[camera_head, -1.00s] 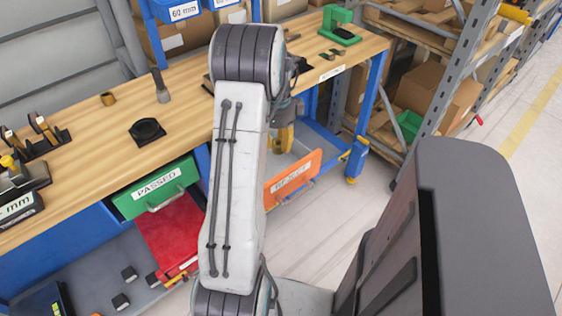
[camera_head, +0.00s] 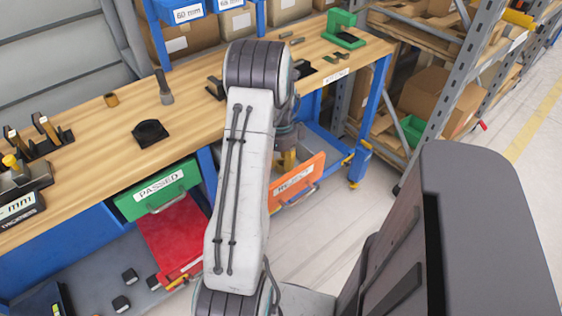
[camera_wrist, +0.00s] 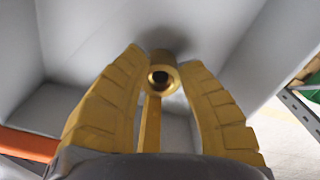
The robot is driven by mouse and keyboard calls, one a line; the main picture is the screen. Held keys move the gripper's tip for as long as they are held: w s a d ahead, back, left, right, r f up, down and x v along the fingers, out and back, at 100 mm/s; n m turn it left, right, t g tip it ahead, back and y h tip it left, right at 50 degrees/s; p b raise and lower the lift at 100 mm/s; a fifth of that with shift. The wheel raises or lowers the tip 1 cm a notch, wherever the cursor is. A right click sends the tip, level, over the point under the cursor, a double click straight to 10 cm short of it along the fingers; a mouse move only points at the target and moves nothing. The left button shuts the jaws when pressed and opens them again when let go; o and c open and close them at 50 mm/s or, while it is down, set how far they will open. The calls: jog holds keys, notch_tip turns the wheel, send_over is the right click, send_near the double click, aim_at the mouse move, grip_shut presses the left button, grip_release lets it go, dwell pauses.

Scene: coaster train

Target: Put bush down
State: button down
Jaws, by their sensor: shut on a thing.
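A small brass-coloured bush (camera_wrist: 161,76) with a dark bore is held between the yellow fingers of my gripper (camera_wrist: 163,68) in the wrist view. Pale grey walls and a floor surround the fingertips there, like the inside of a drawer. Whether the bush touches the floor I cannot tell. In the head view, my gripper (camera_head: 286,160) shows only as a yellow patch beside my arm, just behind the orange drawer front (camera_head: 298,181). The bush is hidden in that view.
A green drawer marked PASSED (camera_head: 157,188) stands left of my arm, above a red drawer or tray (camera_head: 168,238). Shelving stands right.

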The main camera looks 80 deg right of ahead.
jog(key=shift+f, duration=0.1)
jog(key=c, duration=0.9)
grip_release()
notch_tip(320, 180, up, 12)
jog(key=shift+r+p, duration=0.15)
jog(key=shift+p, duration=0.25)
jog(key=shift+a, duration=0.1)
